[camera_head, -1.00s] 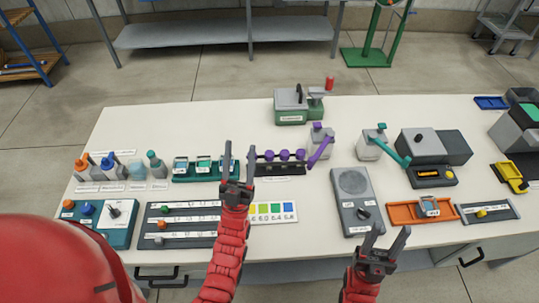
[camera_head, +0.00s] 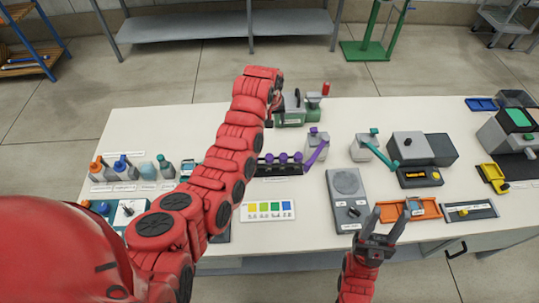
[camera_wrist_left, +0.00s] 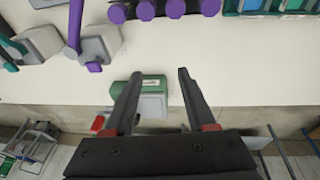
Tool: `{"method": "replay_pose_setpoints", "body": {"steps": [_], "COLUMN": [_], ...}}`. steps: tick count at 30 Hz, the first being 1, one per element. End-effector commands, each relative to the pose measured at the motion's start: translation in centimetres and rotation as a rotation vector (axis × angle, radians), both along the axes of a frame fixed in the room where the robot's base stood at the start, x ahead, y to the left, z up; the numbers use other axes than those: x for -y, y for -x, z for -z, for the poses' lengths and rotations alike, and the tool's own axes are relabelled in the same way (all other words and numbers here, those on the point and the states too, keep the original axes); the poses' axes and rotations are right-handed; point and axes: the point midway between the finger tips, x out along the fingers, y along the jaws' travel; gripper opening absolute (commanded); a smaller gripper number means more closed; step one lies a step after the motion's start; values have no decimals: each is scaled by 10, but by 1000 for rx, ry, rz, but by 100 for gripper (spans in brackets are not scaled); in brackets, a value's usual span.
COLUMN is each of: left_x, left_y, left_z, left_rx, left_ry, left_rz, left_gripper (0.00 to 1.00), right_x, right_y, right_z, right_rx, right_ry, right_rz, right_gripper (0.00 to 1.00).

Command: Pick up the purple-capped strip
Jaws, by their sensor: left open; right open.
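The purple-capped strip (camera_head: 283,158) is a row of purple caps on a dark base, in the middle of the table. In the left wrist view, its caps (camera_wrist_left: 147,10) show at the top edge, cut off by the frame. My left gripper (camera_wrist_left: 157,76) is open and empty in that view, with its fingertips over the green-grey device and apart from the strip. In the head view my left arm passes left of the strip and hides that gripper. My right gripper (camera_head: 388,212) is open and empty near the table's front edge, right of the strip.
A grey dispenser with a purple lever (camera_head: 317,150) stands just right of the strip. The green-grey device (camera_head: 290,112) is behind it. A colour chart (camera_head: 267,211) lies in front. A grey scale (camera_head: 347,190) and an orange tray (camera_head: 427,213) are to the right.

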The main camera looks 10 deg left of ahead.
Motion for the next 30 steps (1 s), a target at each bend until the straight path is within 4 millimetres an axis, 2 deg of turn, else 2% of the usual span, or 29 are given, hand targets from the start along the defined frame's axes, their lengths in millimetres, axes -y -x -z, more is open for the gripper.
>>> {"method": "replay_pose_setpoints", "body": {"steps": [1,3,6,8,12,15,21,25,30], "left_x": [-2,-5,-7,-8,-8,-8,-8,-8,-7], "left_y": [12,29,44,49,51,52,51,49,49], "left_z": [-17,-28,-37,-35,-7,12,60,79,87], "left_rx": [-68,-152,-221,-243,-252,-258,-253,-248,-249], "left_ry": [-13,-29,-42,-46,-47,-48,-48,-47,-47], "left_rz": [1,-2,-6,-7,-7,-5,-6,-6,-5], "left_gripper": [56,56,56,56,56,56,56,56,56], "right_x": [0,0,0,0,0,0,0,0,0], "right_y": [0,0,0,0,0,0,0,0,0], "right_z": [-7,-9,-10,-7,11,6,19,27,30], "right_rx": [0,0,0,0,0,0,0,0,0], "right_ry": [0,0,0,0,0,0,0,0,0], "right_rz": [0,0,0,0,0,0,0,0,0], "right_gripper": [50,50,50,50,50,50,50,50,50]}}
